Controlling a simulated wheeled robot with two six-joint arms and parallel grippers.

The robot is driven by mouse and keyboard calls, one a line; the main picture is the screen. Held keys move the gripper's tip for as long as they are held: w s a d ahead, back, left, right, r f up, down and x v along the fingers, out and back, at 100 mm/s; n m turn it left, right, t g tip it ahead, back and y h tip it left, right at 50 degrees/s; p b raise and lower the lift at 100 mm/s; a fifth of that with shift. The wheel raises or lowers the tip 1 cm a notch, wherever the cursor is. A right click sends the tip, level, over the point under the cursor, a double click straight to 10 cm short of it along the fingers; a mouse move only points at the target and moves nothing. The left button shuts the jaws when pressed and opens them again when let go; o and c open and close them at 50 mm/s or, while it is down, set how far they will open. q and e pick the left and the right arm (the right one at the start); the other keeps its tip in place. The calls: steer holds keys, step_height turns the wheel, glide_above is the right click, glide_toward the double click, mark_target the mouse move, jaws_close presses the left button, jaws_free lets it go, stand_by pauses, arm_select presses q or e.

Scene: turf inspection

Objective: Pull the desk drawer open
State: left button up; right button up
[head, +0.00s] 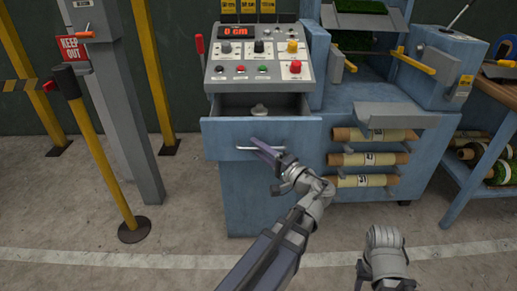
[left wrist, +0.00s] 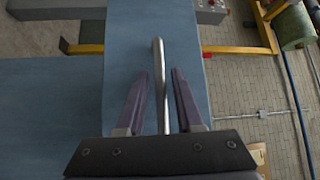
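The blue desk drawer (head: 222,140) stands pulled out below the control panel, with its inside showing. Its silver bar handle (head: 242,148) is on the drawer front. In the left wrist view the handle (left wrist: 159,75) runs between the two purple fingers of my left gripper (left wrist: 161,78), with a gap on each side. My left gripper (head: 265,152) is open around the handle in the head view, covering its right part. A grey part of my right arm shows at the lower right, but its gripper fingers are not seen.
A small grey object (head: 259,110) lies in the drawer. The control panel (head: 257,72) has knobs and a red button. Rolls (head: 365,158) are racked to the right. A yellow post (head: 100,155) stands left. The floor in front is clear.

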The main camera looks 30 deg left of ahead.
arm_select(q)
steer(key=shift+o, duration=0.6)
steer(key=shift+d, duration=0.1)
steer(key=b+v, duration=0.1)
steer(key=v, duration=0.6)
steer(key=shift+d, duration=0.3)
steer(key=shift+f, duration=0.15)
